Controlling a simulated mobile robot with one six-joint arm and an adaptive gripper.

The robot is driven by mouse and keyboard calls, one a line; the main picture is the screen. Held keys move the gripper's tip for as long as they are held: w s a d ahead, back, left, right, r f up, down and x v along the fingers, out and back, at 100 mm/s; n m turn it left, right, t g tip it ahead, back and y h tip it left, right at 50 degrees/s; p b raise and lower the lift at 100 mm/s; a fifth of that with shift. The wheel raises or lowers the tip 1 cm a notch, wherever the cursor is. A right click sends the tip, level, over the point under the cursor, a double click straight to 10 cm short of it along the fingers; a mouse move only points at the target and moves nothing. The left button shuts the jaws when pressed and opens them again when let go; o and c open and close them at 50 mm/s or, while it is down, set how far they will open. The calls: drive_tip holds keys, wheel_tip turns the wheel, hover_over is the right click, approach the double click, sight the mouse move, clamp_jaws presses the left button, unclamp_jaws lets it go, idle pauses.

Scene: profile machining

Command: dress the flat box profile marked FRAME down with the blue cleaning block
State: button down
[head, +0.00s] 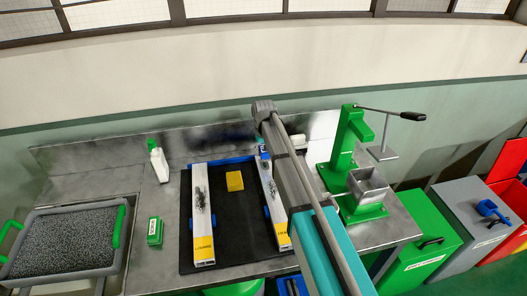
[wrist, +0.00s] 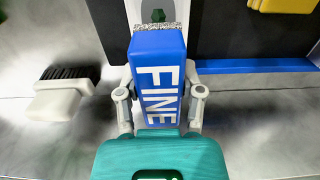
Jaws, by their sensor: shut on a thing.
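My gripper (wrist: 160,110) is shut on a blue block marked FINE (wrist: 158,75), with a grey, rough pad at its far end. The block also shows small in the head view (head: 263,153), at the back end of the right white profile (head: 270,190). In the wrist view the pad is over or against that profile's white end (wrist: 116,18); I cannot tell whether they touch. A second white profile (head: 202,225) lies to the left. Both carry dark smudges and yellow-marked labels at their near ends, too small to read. My arm hides part of the right profile.
The profiles lie on a black mat (head: 235,240) with a yellow block (head: 235,181) between them. A brush (wrist: 62,92) lies beside the mat. A green press (head: 347,145) stands right, a white bottle (head: 158,162) and green block (head: 155,230) left, beside a grey granule-filled tub (head: 120,204).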

drive_tip(key=shift+r+p, duration=2)
drive_tip(key=shift+r, duration=0.25)
